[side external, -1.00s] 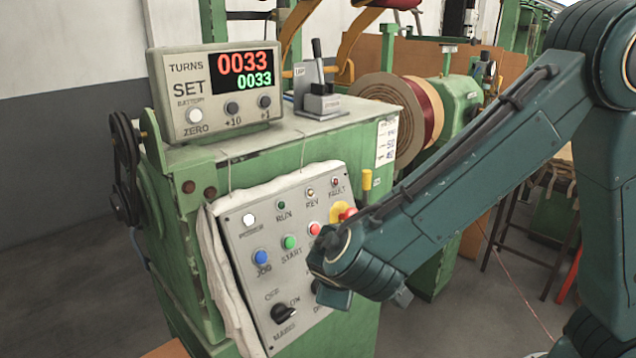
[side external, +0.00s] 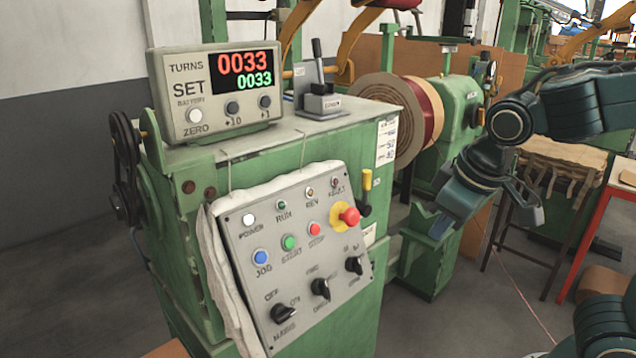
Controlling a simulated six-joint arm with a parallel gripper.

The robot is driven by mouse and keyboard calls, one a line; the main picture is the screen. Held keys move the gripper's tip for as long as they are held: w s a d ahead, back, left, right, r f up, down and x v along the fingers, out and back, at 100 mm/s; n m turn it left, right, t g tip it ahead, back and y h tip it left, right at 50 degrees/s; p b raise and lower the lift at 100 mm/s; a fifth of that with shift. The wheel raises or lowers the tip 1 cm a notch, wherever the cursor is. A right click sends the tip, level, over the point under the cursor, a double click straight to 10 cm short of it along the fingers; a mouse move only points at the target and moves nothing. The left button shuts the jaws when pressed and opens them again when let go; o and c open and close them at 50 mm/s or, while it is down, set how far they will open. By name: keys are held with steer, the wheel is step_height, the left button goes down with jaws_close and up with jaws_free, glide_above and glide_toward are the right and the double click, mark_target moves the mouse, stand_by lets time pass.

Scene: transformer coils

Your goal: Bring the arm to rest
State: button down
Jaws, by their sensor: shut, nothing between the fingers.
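My gripper (side external: 440,227) hangs from my folded arm at the right of the side external view, pointing down and left. It is shut and empty, in free air to the right of the control panel (side external: 262,217) and apart from it. The green winding machine (side external: 240,158) fills the middle. Its turns counter (side external: 215,90) reads 0033 in red and 0033 in green. The panel shows a white power light, blue, green and red buttons, a red emergency stop (side external: 349,216) on yellow, and several black knobs.
A lever box (side external: 320,103) stands on the machine top. A wound coil (side external: 425,110) with a tan flange sits behind it. A wooden stool (side external: 550,155) and a red-legged table (side external: 595,220) stand at the right. Grey floor is open at the left.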

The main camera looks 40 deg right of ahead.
steer(key=s+d+r+m+t+y, duration=0.1)
steer(key=s+r, duration=0.1)
steer(key=s, duration=0.5)
steer(key=shift+s, duration=0.4)
steer(key=shift+r, duration=0.1)
stand_by(0.5)
